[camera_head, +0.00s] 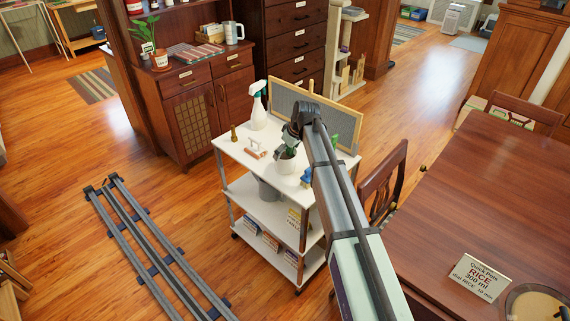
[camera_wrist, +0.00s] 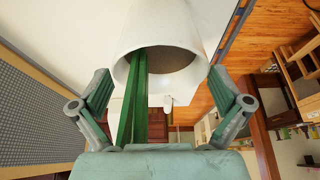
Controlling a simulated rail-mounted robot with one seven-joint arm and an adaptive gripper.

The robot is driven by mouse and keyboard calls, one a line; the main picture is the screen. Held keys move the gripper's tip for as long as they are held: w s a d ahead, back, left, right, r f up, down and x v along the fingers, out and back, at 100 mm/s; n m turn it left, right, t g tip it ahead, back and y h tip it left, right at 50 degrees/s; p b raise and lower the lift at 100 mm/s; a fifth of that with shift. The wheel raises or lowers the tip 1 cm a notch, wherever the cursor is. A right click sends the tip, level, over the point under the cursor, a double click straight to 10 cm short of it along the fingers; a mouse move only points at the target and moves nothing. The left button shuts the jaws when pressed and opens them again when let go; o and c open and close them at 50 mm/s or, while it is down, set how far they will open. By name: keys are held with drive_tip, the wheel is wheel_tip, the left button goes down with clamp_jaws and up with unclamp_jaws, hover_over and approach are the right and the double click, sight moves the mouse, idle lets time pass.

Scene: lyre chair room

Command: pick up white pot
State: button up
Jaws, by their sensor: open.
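The white pot (camera_head: 286,163) stands on the white top of a small shelf cart (camera_head: 240,154), with a green plant in it. In the wrist view the white pot (camera_wrist: 161,27) shows its round open mouth towards the camera, with long green leaves (camera_wrist: 132,105) coming out towards me. My gripper (camera_wrist: 159,75) is open, with one finger to each side of the pot's rim. I cannot tell whether either finger touches it. In the head view my gripper (camera_head: 294,133) is just above the pot and partly hides the plant.
A framed grey board (camera_head: 312,115) stands along the cart's back edge. A spray bottle (camera_head: 259,108), a small red-and-white item (camera_head: 256,150), a brass item (camera_head: 233,134) and a blue item (camera_head: 307,177) share the top. A chair (camera_head: 384,187) and wooden table (camera_head: 470,190) are to the right.

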sight(283, 156)
drive_tip(key=p+x, duration=0.1)
drive_tip(key=x, duration=0.3)
drive_tip(key=c, duration=1.2)
